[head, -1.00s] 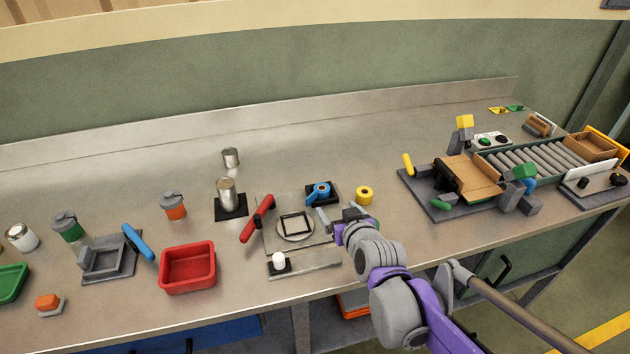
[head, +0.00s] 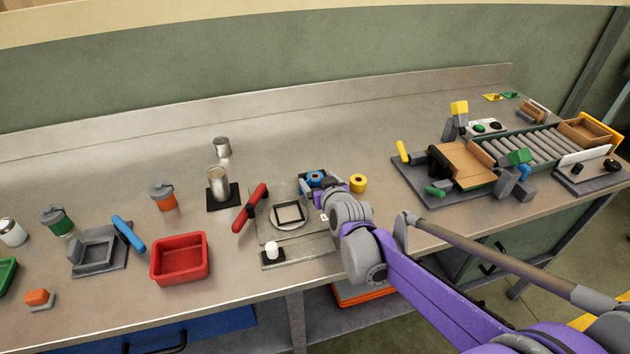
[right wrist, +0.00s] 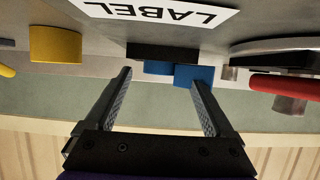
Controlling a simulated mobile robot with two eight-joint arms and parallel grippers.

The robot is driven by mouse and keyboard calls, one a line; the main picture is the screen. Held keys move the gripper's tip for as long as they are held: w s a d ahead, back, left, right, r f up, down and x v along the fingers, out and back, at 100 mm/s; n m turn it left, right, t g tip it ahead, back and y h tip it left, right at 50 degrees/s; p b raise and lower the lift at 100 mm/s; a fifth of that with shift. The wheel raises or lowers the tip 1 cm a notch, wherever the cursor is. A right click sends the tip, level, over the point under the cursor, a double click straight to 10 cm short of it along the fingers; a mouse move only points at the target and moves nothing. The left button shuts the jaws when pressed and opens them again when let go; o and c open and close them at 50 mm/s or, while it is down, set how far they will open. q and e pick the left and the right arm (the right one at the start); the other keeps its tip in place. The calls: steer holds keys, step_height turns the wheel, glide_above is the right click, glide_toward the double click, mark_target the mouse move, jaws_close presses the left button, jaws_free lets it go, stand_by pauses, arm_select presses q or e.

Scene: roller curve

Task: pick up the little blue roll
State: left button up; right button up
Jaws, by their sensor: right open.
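The little blue roll (head: 316,177) sits on a black pad (head: 303,188) on the steel bench, partly hidden by my right gripper in the head view. My right gripper (head: 320,187) is open around or just in front of it. In the right wrist view, which is upside down, two blue shapes show beyond the open fingers (right wrist: 162,77). One blue shape (right wrist: 158,67) lies between the fingertips and the other (right wrist: 195,75) lines up with the right-hand fingertip. I cannot tell whether that finger touches it. My left gripper is out of view.
A yellow roll (head: 358,183) stands just right of the pad. A plate with a square black frame (head: 289,213) and a red-handled tool (head: 250,208) are to the left. A red bin (head: 180,259) is farther left; a roller conveyor (head: 525,146) is at right.

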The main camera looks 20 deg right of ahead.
steer(key=shift+x, duration=0.8)
steer(key=shift+c, duration=0.2)
jaws_close()
